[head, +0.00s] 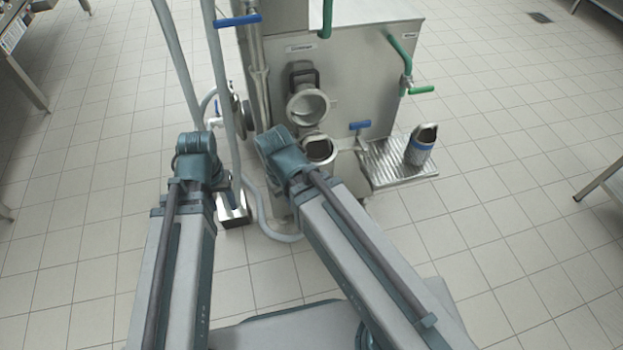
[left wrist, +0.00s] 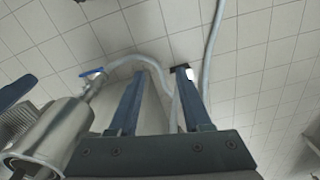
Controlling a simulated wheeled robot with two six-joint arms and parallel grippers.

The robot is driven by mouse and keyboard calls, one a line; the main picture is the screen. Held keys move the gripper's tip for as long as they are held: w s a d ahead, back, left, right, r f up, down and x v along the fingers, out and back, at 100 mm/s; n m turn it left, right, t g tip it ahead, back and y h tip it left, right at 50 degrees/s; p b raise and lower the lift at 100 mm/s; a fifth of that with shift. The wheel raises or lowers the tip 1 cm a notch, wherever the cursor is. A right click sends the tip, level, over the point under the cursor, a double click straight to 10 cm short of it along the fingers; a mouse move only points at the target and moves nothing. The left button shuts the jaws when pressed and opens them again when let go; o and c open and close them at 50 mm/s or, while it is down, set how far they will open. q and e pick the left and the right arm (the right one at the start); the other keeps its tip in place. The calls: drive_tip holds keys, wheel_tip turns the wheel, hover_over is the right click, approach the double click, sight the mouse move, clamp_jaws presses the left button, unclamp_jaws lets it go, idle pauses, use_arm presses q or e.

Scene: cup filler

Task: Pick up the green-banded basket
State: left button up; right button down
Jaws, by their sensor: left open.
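No green band on a basket shows in either view. A grey ribbed container with a blue band (head: 420,145) stands upright on the metal side tray (head: 398,176) of the steel machine, at right in the head view. My left gripper (left wrist: 161,76) shows in the left wrist view with its two blue fingers apart and nothing between them. In the head view my left arm reaches forward at the left of the machine; its fingers cannot be made out. My right arm reaches towards the machine's front, and its fingers are hidden.
A shiny steel cylinder (left wrist: 55,130) is close left of my left gripper. Tiled floor lies clear at right.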

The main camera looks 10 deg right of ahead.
use_arm(q)
wheel_tip(320, 180, down, 12)
drive_tip(key=w+h+b, duration=0.2)
drive_tip(key=b, duration=0.8)
drive_tip(key=m+h+b, duration=0.3)
drive_tip(key=m+h, duration=1.3)
approach(308, 140)
drive_tip(key=d, duration=0.7)
drive_tip(key=shift+w+d+f, duration=0.1)
drive_tip(key=shift+w+f, duration=0.1)
drive_tip(key=shift+f, duration=0.05)
drive_tip(key=shift+d, duration=0.1)
drive_tip(key=d, duration=0.5)
drive_tip(key=shift+w, duration=0.1)
drive_tip(key=shift+c, duration=0.3)
